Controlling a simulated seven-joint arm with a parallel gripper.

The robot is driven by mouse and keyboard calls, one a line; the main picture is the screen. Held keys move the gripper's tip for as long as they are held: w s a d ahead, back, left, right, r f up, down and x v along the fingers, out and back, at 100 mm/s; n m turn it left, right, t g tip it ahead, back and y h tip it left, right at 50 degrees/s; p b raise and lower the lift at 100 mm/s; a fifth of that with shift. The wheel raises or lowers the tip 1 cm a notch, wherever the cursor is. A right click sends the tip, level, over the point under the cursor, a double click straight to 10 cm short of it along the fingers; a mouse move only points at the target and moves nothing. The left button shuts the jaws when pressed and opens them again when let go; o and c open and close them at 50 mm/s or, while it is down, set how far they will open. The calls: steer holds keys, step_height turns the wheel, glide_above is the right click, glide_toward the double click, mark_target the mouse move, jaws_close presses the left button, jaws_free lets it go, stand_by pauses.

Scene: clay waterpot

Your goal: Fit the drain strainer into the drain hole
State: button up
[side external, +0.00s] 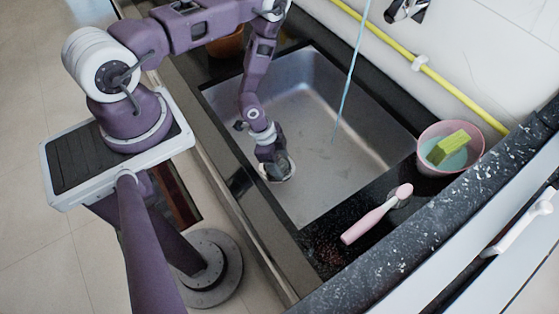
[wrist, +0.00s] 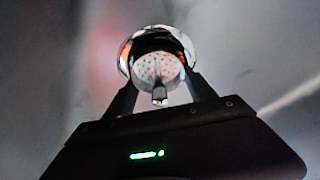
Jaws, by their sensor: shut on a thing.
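The drain strainer (wrist: 157,68) is a round shiny metal cup with a perforated bottom and a small central post. In the wrist view, it sits between the two fingers of my gripper (wrist: 160,88), which is shut on it. In the side view, my gripper (side external: 276,166) points down inside the metal sink, near its front left side. The strainer's pale rim (side external: 290,174) shows just below the fingers there. I cannot tell whether it touches the sink floor.
The sink (side external: 345,150) has free floor to the right of my gripper. A pink bowl (side external: 422,150) with a green sponge (side external: 449,147) and a pink-handled brush (side external: 369,223) rest on the dark counter (side external: 335,252).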

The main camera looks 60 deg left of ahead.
steer(key=o, duration=1.8)
steer(key=shift+s+f, duration=0.1)
steer(key=shift+f, duration=0.35)
steer(key=shift+r, duration=0.5)
steer(key=w+a+r+n+t+y, duration=0.1)
steer(key=w+a+r+n+y, duration=0.15)
steer(key=r, duration=1.65)
steer(key=w+a+r+n+t+y, duration=0.1)
steer(key=a+r+n+y, duration=0.15)
steer(key=r, duration=1.65)
steer(key=s+d+r+n, duration=0.1)
steer(key=s+d+r, duration=0.1)
steer(key=s+r, duration=0.3)
steer(key=s+d+r+n+h, duration=0.1)
steer(key=s+d+r, duration=0.1)
steer(key=s+r, duration=0.2)
steer(key=s+d+r+n+t+h, duration=0.1)
steer(key=s+d+r+n, duration=0.1)
steer(key=s+r, duration=0.3)
steer(key=shift+s+d+r, duration=0.15)
steer(key=shift+s+d, duration=0.1)
steer(key=shift+s, duration=0.6)
steer(key=shift+s+d+r, duration=0.15)
steer(key=shift+s+d, duration=0.1)
steer(key=shift+s, duration=0.55)
